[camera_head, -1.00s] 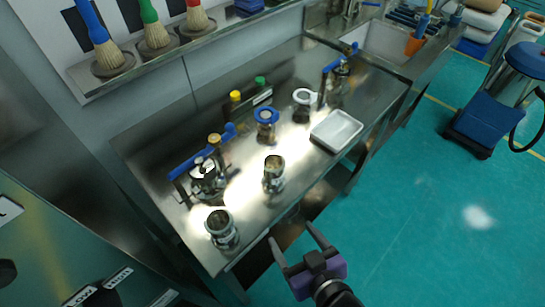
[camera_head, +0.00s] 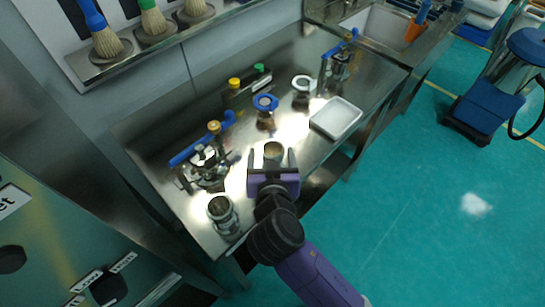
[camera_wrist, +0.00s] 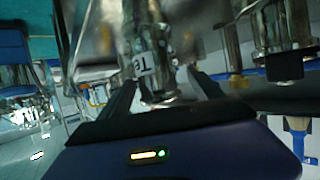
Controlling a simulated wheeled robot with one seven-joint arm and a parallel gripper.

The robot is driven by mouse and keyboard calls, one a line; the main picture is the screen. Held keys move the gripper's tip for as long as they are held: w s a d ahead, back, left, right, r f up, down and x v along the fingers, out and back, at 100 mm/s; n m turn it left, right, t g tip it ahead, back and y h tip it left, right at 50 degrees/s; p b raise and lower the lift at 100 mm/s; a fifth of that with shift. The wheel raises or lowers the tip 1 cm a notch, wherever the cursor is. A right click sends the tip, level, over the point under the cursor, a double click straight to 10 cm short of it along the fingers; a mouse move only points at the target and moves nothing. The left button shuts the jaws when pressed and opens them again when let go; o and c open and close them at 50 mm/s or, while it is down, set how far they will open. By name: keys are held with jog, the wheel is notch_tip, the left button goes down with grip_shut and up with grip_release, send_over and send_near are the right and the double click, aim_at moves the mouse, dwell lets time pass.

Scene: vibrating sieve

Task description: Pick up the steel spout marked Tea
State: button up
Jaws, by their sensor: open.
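The steel spout (camera_head: 273,151) stands upright near the front edge of the steel table, a short metal cylinder with an open top. In the wrist view the spout (camera_wrist: 142,42) carries a white label of which "Te" can be read. My gripper (camera_head: 272,160) is open, with one finger on each side of the spout; it also shows in the wrist view (camera_wrist: 160,80). The gripper body hides the spout's lower part in the head view. I cannot tell whether either finger touches it.
Another steel spout (camera_head: 222,213) stands at the table's front left corner. A clamp assembly with a blue handle (camera_head: 190,152) is behind it. A blue-ringed fitting (camera_head: 265,104), a white-ringed fitting (camera_head: 303,84) and a white tray (camera_head: 336,118) stand further back and right.

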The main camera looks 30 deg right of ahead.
jog(key=p+x, duration=0.1)
jog(key=x, duration=0.3)
jog(key=shift+d+f, duration=0.1)
jog(key=shift+d, duration=0.05)
jog(key=shift+c, duration=0.2)
grip_shut()
